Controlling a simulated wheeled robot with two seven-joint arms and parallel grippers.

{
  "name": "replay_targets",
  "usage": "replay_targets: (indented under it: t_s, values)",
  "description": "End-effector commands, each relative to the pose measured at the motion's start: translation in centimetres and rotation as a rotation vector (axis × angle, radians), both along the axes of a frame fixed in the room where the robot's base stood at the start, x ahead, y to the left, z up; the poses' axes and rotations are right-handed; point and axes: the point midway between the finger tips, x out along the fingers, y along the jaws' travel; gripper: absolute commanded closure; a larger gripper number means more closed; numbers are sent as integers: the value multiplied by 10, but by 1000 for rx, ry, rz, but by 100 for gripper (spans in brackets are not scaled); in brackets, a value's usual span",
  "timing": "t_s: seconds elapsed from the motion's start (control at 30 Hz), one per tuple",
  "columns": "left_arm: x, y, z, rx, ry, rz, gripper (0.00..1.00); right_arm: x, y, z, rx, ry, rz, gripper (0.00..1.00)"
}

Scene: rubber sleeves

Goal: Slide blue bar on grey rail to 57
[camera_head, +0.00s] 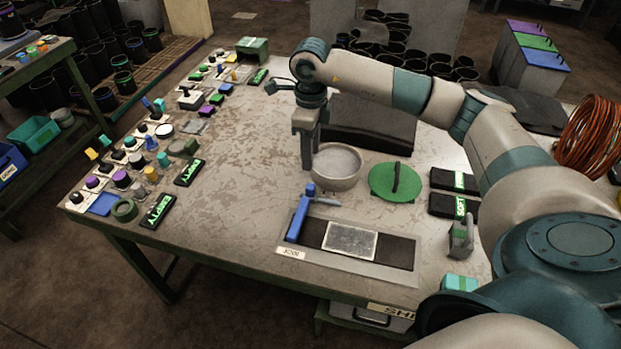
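The blue bar (298,222) lies across the left end of a flat grey fixture, with a raised blue part at its far end and a grey lever-like piece pointing right from it. The grey rail (350,267) appears to be the strip along the fixture's front edge. No scale numbers are readable, so I cannot tell the bar's reading. My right gripper (308,163) points down beyond the bar's far end, beside the round bowl, and seems apart from the bar. Its fingers look close together, but their gap is not clear. My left gripper is out of view.
A grey bowl (337,166) stands right beside the gripper. A green disc with a handle (395,182) and black boxes (453,181) lie further right. A metal plate (350,241) sits on the fixture. Small parts line the table's left edge; the left middle is clear.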

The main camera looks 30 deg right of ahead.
Motion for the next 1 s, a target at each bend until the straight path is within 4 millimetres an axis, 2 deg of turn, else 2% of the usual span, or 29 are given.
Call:
replay_targets:
  t_s: [0.5,0.7,1.0]
  values:
    - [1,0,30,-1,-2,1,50,-1,0,-88,0,3,-1,61]
    - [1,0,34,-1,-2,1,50,0,0,-107,1,1,0,61]
    - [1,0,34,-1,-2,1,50,0,0,-112,-1,-1,0,61]
